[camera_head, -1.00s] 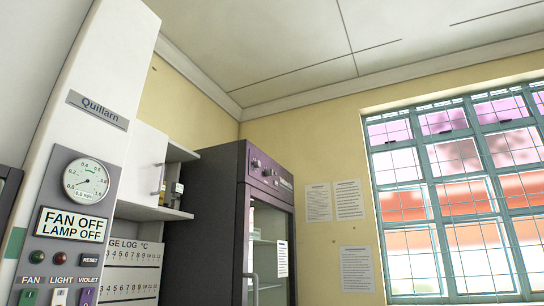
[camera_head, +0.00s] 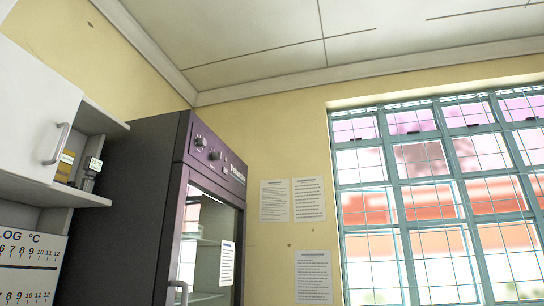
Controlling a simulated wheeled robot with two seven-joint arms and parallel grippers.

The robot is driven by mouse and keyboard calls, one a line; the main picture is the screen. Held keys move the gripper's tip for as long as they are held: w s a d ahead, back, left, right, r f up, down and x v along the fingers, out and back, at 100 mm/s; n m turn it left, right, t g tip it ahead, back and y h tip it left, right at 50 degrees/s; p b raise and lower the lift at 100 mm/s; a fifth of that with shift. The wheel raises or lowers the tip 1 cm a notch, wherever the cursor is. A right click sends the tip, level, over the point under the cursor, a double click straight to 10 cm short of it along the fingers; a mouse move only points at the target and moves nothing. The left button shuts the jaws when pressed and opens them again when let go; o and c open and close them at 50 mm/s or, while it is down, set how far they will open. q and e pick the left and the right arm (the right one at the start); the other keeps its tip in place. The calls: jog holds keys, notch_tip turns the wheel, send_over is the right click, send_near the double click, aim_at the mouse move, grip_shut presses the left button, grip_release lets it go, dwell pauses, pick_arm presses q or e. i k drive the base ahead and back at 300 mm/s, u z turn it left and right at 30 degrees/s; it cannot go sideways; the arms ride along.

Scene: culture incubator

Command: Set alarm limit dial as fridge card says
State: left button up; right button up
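A tall dark incubator or fridge cabinet (camera_head: 130,200) stands left of centre with a glass door (camera_head: 208,240). Its top panel carries a dark knob (camera_head: 200,142), a second dial (camera_head: 215,155) and a small light-coloured element (camera_head: 227,168) beside them. The dial markings are too small to read. A white printed card (camera_head: 227,263) is on the glass door; its text is unreadable from here. A handle (camera_head: 178,290) shows at the door's left edge. Neither of my grippers is in view.
Papers (camera_head: 312,277) are on the yellow wall beside a barred window (camera_head: 440,200).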

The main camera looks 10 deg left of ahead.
aim_at(202, 142)
jog(key=u, duration=0.1)
jog(key=i, duration=1)
jog(key=u, duration=0.65)
